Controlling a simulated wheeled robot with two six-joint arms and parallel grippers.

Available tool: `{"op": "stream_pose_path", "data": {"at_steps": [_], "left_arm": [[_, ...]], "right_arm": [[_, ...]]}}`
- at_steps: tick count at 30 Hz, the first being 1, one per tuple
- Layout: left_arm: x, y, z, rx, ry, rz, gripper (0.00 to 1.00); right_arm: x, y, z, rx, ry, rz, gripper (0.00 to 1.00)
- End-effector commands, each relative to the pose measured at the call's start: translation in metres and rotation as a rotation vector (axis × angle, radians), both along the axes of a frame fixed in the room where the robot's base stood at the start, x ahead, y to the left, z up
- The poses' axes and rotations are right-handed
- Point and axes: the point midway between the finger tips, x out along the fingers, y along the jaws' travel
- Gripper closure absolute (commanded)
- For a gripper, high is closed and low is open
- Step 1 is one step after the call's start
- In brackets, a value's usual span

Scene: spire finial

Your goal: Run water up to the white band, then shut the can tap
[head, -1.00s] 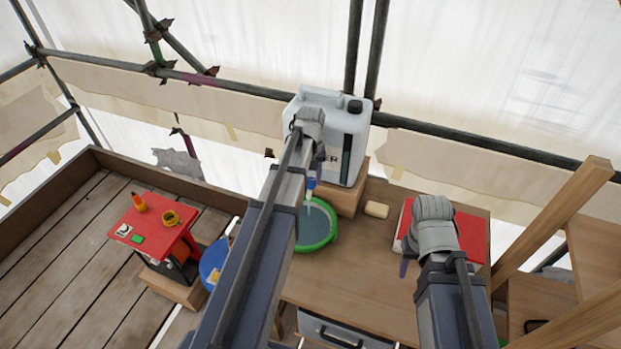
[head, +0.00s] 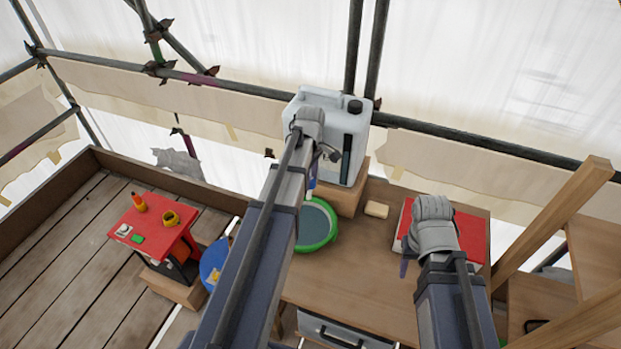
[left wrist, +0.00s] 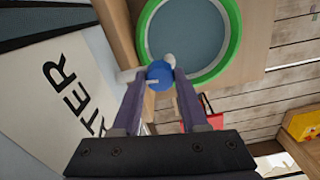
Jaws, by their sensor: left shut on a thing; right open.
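The white water can (head: 335,125) stands on a wooden block, a dark strip down its front. Its blue tap (left wrist: 160,75) is between the fingertips of my left gripper (left wrist: 162,82), which is shut on it. In the head view my left arm partly hides the tap (head: 311,184). Below it is a bucket with a green rim (head: 326,243) and grey-blue water (head: 316,222) inside. My right gripper (head: 404,266) is open and empty, over the bench's right side.
The wooden bench (head: 355,275) has clear room right of the bucket. A pale block (head: 376,209) lies near the can. A red flat thing (head: 470,232) is under my right arm. A red stand (head: 150,235) with small items is at the left.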

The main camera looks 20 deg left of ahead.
Motion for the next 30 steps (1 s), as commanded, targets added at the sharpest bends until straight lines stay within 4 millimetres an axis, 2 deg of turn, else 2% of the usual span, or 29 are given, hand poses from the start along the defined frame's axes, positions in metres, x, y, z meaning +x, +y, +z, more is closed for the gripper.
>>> {"op": "stream_pose_path", "data": {"at_steps": [11, 26, 27, 30], "left_arm": [[-0.0002, -0.0001, -0.0001, 0.000, 0.000, 0.132, 1.00], [-0.0002, -0.0002, -0.0001, 0.000, 0.001, 0.149, 1.00], [-0.0002, -0.0002, -0.0001, 0.000, 0.001, 0.149, 0.56], [-0.0002, -0.0001, -0.0001, 0.000, 0.000, 0.148, 0.44]], "right_arm": [[0.0000, 0.0000, -0.0001, 0.000, 0.000, 0.000, 0.50], [0.0000, 0.0000, -0.0001, 0.000, 0.000, 0.000, 0.50], [0.0000, 0.0000, -0.0001, 0.000, 0.000, 0.000, 0.50], [0.0000, 0.0000, -0.0001, 0.000, 0.000, 0.000, 0.50]]}}
